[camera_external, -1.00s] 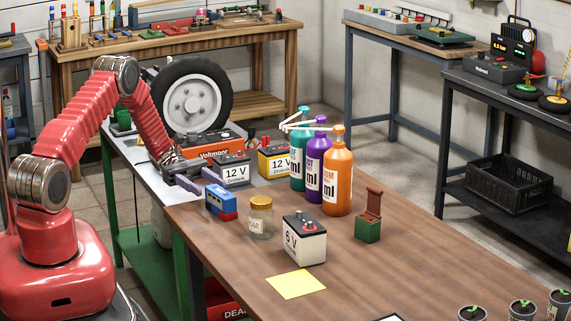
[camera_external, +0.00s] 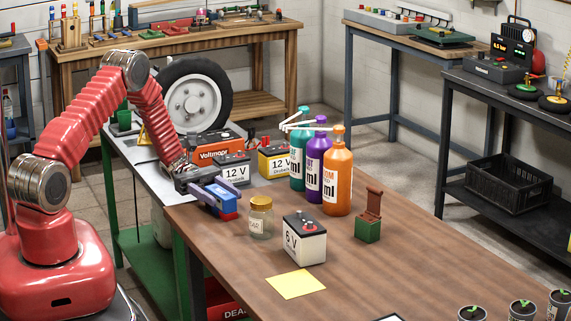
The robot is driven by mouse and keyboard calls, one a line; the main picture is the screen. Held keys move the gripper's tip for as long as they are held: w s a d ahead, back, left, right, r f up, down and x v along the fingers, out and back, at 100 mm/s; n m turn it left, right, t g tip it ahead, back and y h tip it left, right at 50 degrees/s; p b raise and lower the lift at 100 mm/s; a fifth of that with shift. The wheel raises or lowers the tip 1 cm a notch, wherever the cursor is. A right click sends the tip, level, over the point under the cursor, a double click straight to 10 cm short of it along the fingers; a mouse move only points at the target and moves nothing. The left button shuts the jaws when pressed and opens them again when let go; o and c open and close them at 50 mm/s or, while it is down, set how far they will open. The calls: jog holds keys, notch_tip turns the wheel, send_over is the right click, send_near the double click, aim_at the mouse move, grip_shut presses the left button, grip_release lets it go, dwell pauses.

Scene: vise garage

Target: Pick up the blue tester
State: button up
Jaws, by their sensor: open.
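The blue tester (camera_external: 229,204), a small blue box with a red part at its lower right, sits near the left edge of the brown wooden table (camera_external: 370,270). My gripper (camera_external: 222,194) is open at the tester, with its purple fingers over and beside the tester's top. The fingers and wrist hide much of the tester's upper and left parts. I cannot tell whether the fingers touch it.
A glass jar (camera_external: 261,220) stands just right of the tester, and a 6 V battery (camera_external: 305,238) farther right. Behind are 12 V batteries (camera_external: 273,163), an orange Voltmoor box (camera_external: 212,149) and tall bottles (camera_external: 337,178).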

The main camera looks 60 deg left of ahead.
aim_at(231, 202)
jog(key=shift+w+d, duration=0.2)
jog(key=shift+d, duration=1.6)
jog(key=shift+c, duration=0.7)
jog(key=c, duration=1.1)
jog(key=shift+r, duration=0.1)
notch_tip(231, 202, up, 10)
jog(key=shift+f, duration=0.1)
